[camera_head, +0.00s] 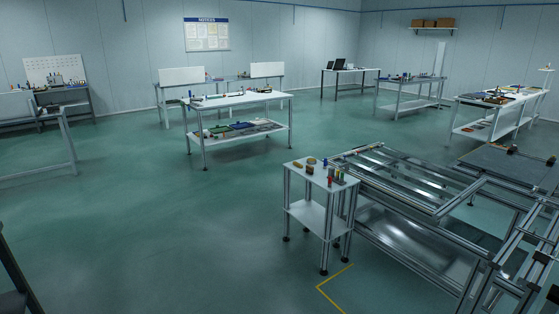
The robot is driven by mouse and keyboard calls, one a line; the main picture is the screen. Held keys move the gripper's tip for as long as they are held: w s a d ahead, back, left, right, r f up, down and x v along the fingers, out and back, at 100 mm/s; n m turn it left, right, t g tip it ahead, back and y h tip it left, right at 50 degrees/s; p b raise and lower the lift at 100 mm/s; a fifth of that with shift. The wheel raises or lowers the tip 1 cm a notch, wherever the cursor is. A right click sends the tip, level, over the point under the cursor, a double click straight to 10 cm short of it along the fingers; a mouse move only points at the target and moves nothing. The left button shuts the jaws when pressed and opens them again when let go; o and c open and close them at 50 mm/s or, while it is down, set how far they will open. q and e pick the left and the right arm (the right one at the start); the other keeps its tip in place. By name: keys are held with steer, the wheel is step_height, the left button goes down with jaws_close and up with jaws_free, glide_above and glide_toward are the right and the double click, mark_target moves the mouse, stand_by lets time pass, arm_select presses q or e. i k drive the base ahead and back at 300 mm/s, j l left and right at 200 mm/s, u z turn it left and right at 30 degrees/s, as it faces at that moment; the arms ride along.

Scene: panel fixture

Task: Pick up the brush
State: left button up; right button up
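A small white side cart (311,179) stands right of the middle, beside a metal frame fixture. On its top lie small tan-brown items (298,165), one of which may be the brush; they are too small to tell apart. A group of small upright coloured items (337,177), red, yellow and green among them, stands at the cart's right side. Neither of my grippers is in view. Nothing is seen touching the items on the cart.
The aluminium panel fixture (408,178) fills the right side, touching or close to the cart. A yellow floor line (333,276) lies in front of it. A white workbench (235,99) stands farther back. The green floor left of the cart is clear.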

mark_target(309, 169)
steer(key=i+z, duration=0.1)
steer(key=i, duration=1)
steer(key=i+j, duration=0.2)
steer(key=i, duration=0.9)
steer(key=i+j+z, duration=0.1)
steer(key=i+z, duration=0.3)
steer(key=i+j+z, duration=0.35)
steer(key=i, duration=0.25)
steer(key=i+j+z, duration=0.4)
